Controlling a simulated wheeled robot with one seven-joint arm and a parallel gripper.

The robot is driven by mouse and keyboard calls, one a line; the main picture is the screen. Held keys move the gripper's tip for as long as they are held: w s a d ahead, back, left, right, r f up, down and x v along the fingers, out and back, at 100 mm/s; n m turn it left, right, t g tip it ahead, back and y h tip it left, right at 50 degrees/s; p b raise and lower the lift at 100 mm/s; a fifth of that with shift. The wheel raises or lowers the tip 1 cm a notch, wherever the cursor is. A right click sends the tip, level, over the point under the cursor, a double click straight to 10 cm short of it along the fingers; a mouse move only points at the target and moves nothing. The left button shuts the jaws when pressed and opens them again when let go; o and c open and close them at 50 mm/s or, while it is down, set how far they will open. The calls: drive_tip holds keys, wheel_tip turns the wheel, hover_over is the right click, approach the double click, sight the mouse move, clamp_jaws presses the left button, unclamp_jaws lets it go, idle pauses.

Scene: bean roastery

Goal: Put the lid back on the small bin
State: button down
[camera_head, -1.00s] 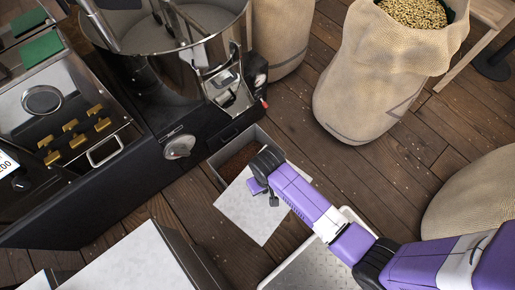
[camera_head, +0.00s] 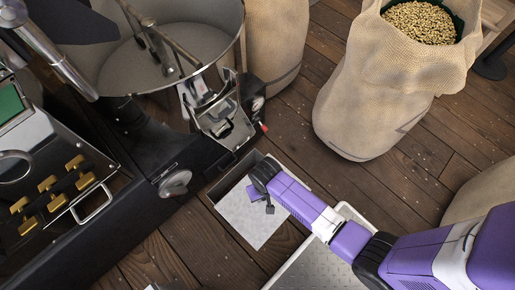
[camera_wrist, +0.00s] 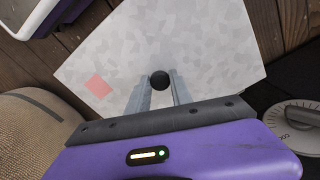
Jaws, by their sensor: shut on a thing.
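The lid (camera_head: 245,219) is a flat, pale grey panel, and it fills much of the wrist view (camera_wrist: 215,45) with a red square on one corner. My gripper (camera_wrist: 160,86) is shut on the lid's round black knob (camera_wrist: 160,79). In the head view my gripper (camera_head: 264,204) holds the lid over the near part of the small bin (camera_head: 222,180), a grey open box beside the roaster. The lid is turned and offset from the bin's rim. Part of the bin's opening shows behind it. I cannot tell whether lid and rim touch.
The black roaster base (camera_head: 120,215) and its round steel drum (camera_head: 190,75) stand left of the bin. A full bean sack (camera_head: 370,95) and another sack (camera_head: 275,45) stand behind. A metal-topped platform (camera_head: 315,265) is under my arm. Wooden floor (camera_head: 175,255) is free in front.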

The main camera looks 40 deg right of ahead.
sight(248, 181)
drive_tip(key=shift+w+d+f, duration=0.1)
drive_tip(key=shift+w+d, duration=0.1)
drive_tip(key=shift+w, duration=0.4)
drive_tip(key=w+f+b, duration=0.1)
drive_tip(key=w+b, duration=0.4)
drive_tip(key=w+f+b, duration=0.1)
drive_tip(key=w+b, duration=0.1)
drive_tip(key=shift+w+f+b, duration=0.25)
drive_tip(key=shift+f+b, duration=0.05)
drive_tip(key=shift+w+f, duration=0.15)
drive_tip(key=shift+f+b, duration=0.75)
drive_tip(key=shift+f, duration=0.6)
drive_tip(key=shift+f+p, duration=0.6)
drive_tip(key=shift+f, duration=0.05)
idle(1.4)
drive_tip(key=c, duration=1.1)
unclamp_jaws()
drive_tip(key=shift+o, duration=0.2)
